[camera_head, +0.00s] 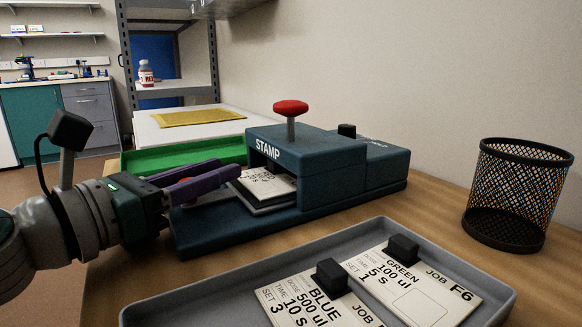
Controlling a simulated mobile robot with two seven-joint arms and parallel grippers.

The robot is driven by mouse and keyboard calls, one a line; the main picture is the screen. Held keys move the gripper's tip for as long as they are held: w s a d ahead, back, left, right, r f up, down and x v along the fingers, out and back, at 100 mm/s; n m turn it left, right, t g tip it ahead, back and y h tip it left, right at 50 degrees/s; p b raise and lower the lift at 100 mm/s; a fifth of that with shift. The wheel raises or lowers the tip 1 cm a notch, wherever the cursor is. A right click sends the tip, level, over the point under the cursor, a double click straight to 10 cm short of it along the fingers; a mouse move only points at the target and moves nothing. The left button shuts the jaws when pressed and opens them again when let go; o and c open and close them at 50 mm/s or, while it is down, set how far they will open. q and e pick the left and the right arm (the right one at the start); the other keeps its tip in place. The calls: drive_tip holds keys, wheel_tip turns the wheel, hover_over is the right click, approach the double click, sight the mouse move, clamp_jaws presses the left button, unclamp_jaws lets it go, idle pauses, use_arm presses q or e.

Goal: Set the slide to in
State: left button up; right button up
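The dark blue stamp device (275,222) stands on the wooden bench, with STAMP on its housing and a red knob (291,107) on top. Its slide (270,208) bears a printed card (266,184) and shows at the housing's open front, partly under the housing. My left gripper (231,167) reaches in from the left, its purple fingers just left of the card, over the device's base. A bit of red shows between and below the fingers; the fingers hide most of it. I cannot tell whether they grip it. My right gripper is out of view.
A grey tray (240,280) in front holds a BLUE card (318,306) and a GREEN card (411,284), each with a black grip block. A black mesh bin (515,195) stands at right. A green tray (190,154) lies behind my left gripper.

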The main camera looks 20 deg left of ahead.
use_arm(q)
drive_tip(key=o, duration=0.4)
drive_tip(key=b+v, duration=0.3)
drive_tip(key=v, duration=0.5)
drive_tip(key=shift+s+f, duration=0.1)
drive_tip(key=shift+s, duration=0.15)
drive_tip(key=shift+s+a, duration=0.25)
drive_tip(key=shift+s, duration=0.45)
